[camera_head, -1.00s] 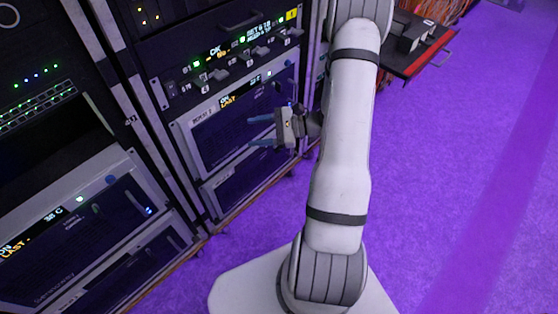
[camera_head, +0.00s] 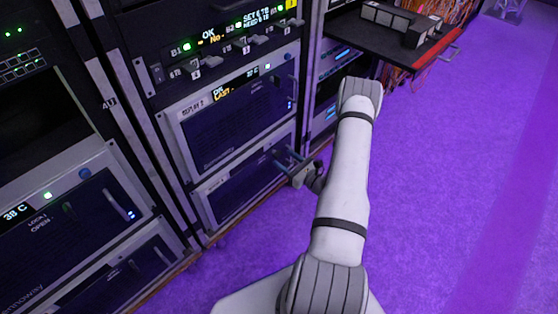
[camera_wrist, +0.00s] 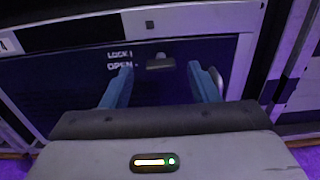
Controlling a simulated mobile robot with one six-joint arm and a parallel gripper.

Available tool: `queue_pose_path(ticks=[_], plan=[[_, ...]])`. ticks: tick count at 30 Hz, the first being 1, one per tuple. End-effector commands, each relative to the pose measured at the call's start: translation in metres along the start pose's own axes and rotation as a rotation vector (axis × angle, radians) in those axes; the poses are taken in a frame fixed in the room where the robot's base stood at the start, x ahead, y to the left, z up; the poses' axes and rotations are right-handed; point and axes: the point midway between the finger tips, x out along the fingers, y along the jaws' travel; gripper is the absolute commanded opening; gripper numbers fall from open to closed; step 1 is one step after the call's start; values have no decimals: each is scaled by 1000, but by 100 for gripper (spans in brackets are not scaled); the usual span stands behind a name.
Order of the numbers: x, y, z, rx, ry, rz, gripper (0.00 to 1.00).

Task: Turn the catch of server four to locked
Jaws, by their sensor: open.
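My gripper (camera_head: 282,158) is open and empty, in front of the right side of the lower server panel (camera_head: 240,188) in the rack. In the wrist view its two blue fingers (camera_wrist: 160,70) point at the dark panel face. A small grey catch (camera_wrist: 160,62) shows between and beyond the fingertips, its bar lying roughly level. Printed words LOCK (camera_wrist: 119,54) and OPEN (camera_wrist: 120,66) stand to its left; the bar is nearer the height of OPEN. I cannot see contact between fingers and catch. The server's number is not readable.
Above is another server panel (camera_head: 230,115) with a lit display, and over it a row of switches (camera_head: 225,58). A pulled-out shelf with a red edge (camera_head: 437,48) juts out at the upper right. The purple floor (camera_head: 450,190) is clear at right.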

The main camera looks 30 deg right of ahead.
Motion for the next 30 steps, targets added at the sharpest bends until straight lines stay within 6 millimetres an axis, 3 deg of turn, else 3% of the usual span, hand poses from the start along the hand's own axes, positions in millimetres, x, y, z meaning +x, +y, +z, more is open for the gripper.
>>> queue_pose_path(ticks=[6,16,30], plan=[[23,0,-1,-1,0,2,55],[26,0,0,0,0,0,54],[25,0,0,1,0,1,15]])
